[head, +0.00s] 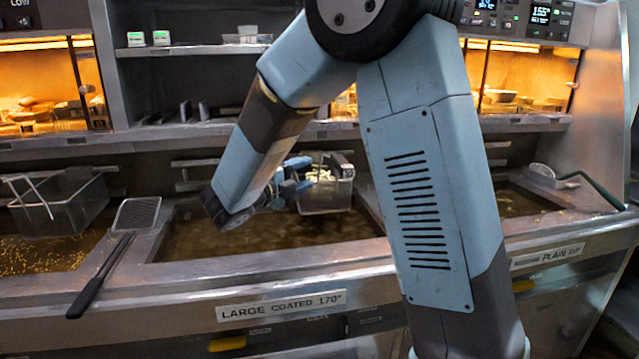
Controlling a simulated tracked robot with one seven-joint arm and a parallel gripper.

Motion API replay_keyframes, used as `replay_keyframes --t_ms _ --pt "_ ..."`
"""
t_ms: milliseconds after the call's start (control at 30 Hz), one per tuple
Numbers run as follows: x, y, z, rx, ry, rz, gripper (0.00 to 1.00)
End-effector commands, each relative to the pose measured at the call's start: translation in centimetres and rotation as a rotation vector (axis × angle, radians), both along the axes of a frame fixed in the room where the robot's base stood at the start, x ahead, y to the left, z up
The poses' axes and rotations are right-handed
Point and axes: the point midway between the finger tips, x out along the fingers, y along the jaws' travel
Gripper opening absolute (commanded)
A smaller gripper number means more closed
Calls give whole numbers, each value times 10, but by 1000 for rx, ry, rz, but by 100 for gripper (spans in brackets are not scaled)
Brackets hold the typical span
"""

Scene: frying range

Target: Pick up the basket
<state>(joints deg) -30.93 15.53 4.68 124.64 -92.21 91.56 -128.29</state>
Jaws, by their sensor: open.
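A wire basket (325,197) with pale food in it hangs at the back of the middle fryer vat, above the oil. A dark part stands at its upper right side. My gripper (306,184) is at the basket's left side, close to it. Its jaws are open, but the fingertips are small and partly lost against the basket. I cannot tell whether they touch it. My arm hides the right part of the middle vat.
Another basket (62,205) hangs over the left vat. A skimmer with a black handle (100,280) lies across the divider, and another skimmer (545,174) lies at the right. Shelves and heated cabinets (45,90) stand behind. The front ledge carries labels (281,306).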

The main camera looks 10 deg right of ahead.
Motion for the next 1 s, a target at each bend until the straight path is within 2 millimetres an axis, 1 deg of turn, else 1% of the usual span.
replay_keyframes --t_ms 400,500,767,1000 --pt "38 -49 1 1 1 5 55" --pt "43 -56 1 1 0 6 55" --pt "50 -65 2 3 0 6 55" --pt "67 -91 5 2 -1 4 55"
